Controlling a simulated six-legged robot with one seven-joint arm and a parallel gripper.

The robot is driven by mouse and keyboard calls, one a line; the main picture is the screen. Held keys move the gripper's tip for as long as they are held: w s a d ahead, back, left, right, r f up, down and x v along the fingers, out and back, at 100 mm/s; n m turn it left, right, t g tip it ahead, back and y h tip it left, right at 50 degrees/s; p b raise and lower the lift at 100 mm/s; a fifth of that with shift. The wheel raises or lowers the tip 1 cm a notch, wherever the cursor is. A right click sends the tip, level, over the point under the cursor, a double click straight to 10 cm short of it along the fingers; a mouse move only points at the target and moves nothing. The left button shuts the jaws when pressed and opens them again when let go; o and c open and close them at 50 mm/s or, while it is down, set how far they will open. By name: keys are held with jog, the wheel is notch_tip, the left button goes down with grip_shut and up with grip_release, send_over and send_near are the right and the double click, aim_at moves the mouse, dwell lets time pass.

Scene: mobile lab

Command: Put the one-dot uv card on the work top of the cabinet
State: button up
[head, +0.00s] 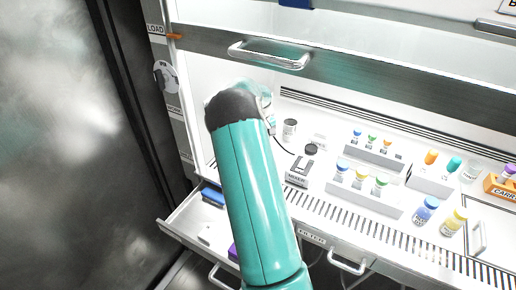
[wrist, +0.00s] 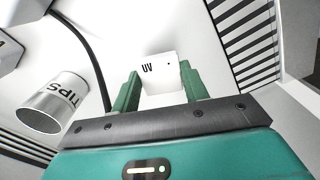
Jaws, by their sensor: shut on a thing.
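The one-dot uv card (wrist: 160,70) is white, with "UV" and one small dot on its face. It shows in the wrist view between the two green fingers of my gripper (wrist: 158,88), which is shut on it. In the head view my teal arm hides the card and most of my gripper. My arm reaches in under the raised sash of the cabinet, over the left part of the white work top (head: 322,196). I cannot tell whether the card touches the surface behind it.
A TIPS cup (wrist: 52,104), also in the head view (head: 289,130), stands near my gripper with a black cable. A mixer (head: 299,172) and vial racks (head: 362,192) stand to the right. An open drawer (head: 178,228) is below left. The sash handle (head: 268,55) is above.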

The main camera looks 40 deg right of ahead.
jog(key=f, duration=0.2)
jog(key=shift+w+f, duration=0.2)
jog(key=shift+f, duration=0.55)
jog(key=o, duration=1)
jog(key=shift+c, duration=0.2)
notch_tip(320, 180, up, 8)
jog(key=shift+f, duration=0.15)
